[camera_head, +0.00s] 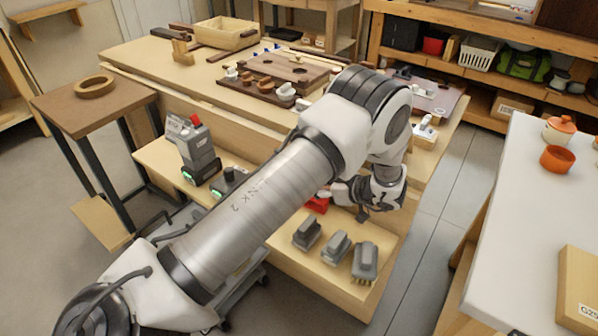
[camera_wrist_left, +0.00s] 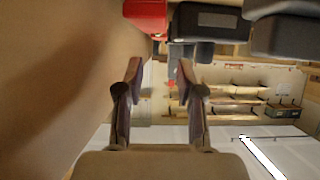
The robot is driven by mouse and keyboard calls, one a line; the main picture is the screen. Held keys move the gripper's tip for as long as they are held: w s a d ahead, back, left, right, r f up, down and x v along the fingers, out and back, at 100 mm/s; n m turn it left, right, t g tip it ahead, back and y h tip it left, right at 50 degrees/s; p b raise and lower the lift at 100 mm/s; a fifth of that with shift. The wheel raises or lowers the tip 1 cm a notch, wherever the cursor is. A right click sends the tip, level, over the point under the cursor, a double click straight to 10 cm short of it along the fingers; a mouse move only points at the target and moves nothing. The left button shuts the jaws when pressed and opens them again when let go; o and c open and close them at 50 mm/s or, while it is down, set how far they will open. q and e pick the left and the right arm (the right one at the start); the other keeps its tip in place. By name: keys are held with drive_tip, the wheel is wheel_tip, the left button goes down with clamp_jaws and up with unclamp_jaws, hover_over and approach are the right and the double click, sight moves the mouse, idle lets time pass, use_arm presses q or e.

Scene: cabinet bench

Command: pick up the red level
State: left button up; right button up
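A red object (camera_head: 318,205), which looks like the red level, lies on the lower wooden shelf of the bench, mostly hidden behind my left arm. In the left wrist view a red block (camera_wrist_left: 147,14) is cut off by the top edge, beyond and above the fingertips. My left gripper (camera_head: 330,192) is low over the shelf, close to the red object. The left wrist view shows its two fingers (camera_wrist_left: 161,75) apart with nothing between them. Whether a finger touches the red object cannot be told. My right gripper is not in view.
Several grey tools, such as a brush-like block (camera_head: 365,262), stand on the shelf right of the red object. Grey devices with green lights (camera_head: 202,165) stand to the left. The bench top (camera_head: 150,62) with boards is behind. A white table (camera_head: 535,205) is at right.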

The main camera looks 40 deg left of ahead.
use_arm(q)
drive_tip(key=shift+w+a+f, duration=0.2)
drive_tip(key=shift+w+f, duration=0.05)
drive_tip(key=shift+f, duration=0.2)
drive_tip(key=shift+w+a+f, duration=0.2)
drive_tip(key=shift+w+f, duration=0.05)
drive_tip(key=shift+f, duration=0.2)
drive_tip(key=x, duration=0.7)
drive_tip(key=shift+s+r, duration=0.2)
drive_tip(key=shift+s, duration=0.05)
drive_tip(key=shift+r, duration=0.1)
clamp_jaws()
